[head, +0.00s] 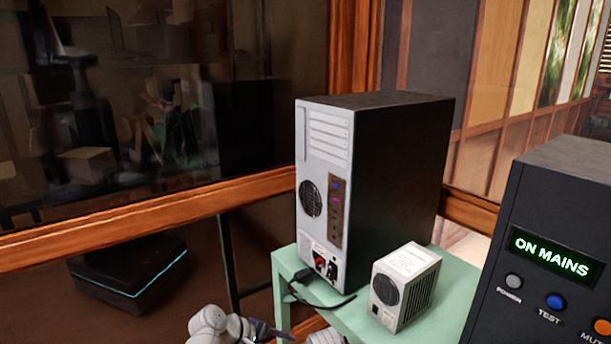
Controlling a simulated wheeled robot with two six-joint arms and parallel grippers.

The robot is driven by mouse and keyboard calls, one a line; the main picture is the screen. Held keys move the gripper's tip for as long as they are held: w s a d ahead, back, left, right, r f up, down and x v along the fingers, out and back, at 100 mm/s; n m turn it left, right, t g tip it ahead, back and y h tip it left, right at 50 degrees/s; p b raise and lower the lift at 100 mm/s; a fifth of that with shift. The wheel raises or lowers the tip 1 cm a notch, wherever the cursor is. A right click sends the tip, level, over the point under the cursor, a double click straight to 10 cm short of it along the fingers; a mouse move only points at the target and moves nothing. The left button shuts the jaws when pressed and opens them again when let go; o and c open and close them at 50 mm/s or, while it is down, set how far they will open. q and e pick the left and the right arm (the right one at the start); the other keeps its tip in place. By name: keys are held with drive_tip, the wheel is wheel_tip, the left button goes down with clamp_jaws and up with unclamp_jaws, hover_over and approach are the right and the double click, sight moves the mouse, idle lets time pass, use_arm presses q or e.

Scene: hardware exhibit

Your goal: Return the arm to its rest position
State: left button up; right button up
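A white rounded section of my arm (215,325) shows at the bottom edge, left of the green table. A small dark part beside it, perhaps a finger of my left gripper (268,332), reaches right toward the table's front leg. Whether it is open or shut is not clear, and no object shows in it. Another small white part, likely mine, is cut off at the bottom edge. My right gripper does not show.
A black computer tower (395,185) with a grey back panel stands on the green table (455,300). A small white box with a fan (405,287) stands in front. A dark unit reading "ON MAINS" (553,255) fills the right.

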use_arm(q)
drive_tip(key=s+a+f+m+g+y, duration=0.2)
drive_tip(key=s+a+f+m+y, duration=0.15)
drive_tip(key=a+m, duration=0.25)
drive_tip(key=s+a+f+m+g+y, duration=0.1)
drive_tip(key=s+a+f+m+y, duration=0.15)
drive_tip(key=a+m+y, duration=0.25)
drive_tip(key=s+d+r+m+p, duration=0.1)
drive_tip(key=s+d+r+p, duration=0.1)
drive_tip(key=r+p, duration=0.5)
drive_tip(key=s+d+r+m+p, duration=0.1)
drive_tip(key=s+d+r+p, duration=0.1)
drive_tip(key=d+r+p, duration=0.3)
drive_tip(key=s+d+r+m+g+p, duration=0.1)
drive_tip(key=s+d+r+p, duration=0.1)
drive_tip(key=r+p, duration=0.8)
drive_tip(key=shift+s+d+r+m+y+p, duration=0.25)
drive_tip(key=shift+d+r+y+p, duration=0.3)
drive_tip(key=shift+d, duration=0.3)
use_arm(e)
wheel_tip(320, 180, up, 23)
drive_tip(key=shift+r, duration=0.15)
use_arm(q)
drive_tip(key=shift+f, duration=0.25)
